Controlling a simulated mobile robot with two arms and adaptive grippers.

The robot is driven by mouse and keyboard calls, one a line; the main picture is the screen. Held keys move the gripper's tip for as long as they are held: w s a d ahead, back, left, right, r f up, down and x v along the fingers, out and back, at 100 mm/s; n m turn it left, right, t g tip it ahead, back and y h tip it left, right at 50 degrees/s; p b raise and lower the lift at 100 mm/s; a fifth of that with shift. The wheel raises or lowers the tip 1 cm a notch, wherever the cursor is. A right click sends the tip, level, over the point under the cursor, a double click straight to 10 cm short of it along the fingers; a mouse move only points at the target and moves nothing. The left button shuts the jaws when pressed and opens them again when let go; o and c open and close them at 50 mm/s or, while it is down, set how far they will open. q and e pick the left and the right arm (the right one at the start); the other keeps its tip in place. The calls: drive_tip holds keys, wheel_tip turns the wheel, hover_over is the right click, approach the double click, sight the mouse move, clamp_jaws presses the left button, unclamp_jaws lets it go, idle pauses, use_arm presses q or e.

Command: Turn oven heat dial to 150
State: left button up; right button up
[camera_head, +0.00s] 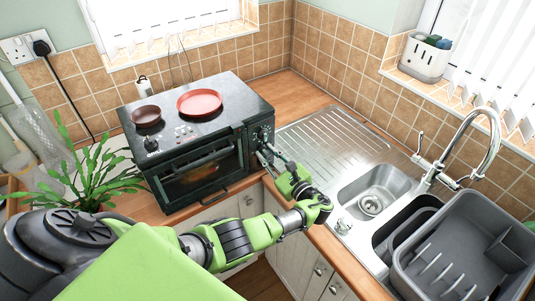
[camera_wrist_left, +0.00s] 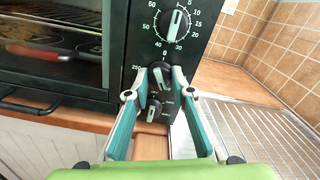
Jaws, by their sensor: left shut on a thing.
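The black oven (camera_head: 200,145) stands on the worktop in the head view. Its right-hand panel carries three black dials, seen close in the left wrist view. The heat dial (camera_wrist_left: 160,77) is the middle one, with "0" above it and "250" at its upper left. Its white pointer bar is tilted, but the fingers hide much of the scale, so I cannot read its setting. My left gripper (camera_wrist_left: 162,72) is shut on this dial, one finger on each side. In the head view my left gripper (camera_head: 266,155) reaches the panel from the right front. My right gripper is not shown.
The timer dial (camera_wrist_left: 174,24) sits just above the held dial and another dial (camera_wrist_left: 153,111) just below, between the fingers. Two pans, one red (camera_head: 200,102), rest on the oven. A plant (camera_head: 85,175) stands left; the sink (camera_head: 372,195) and grey rack (camera_head: 465,255) are right.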

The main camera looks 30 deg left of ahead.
use_arm(q)
drive_tip(key=shift+d+f, duration=0.1)
drive_tip(key=shift+f, duration=0.05)
drive_tip(key=o, duration=1.1)
drive_tip(key=v, duration=1.2)
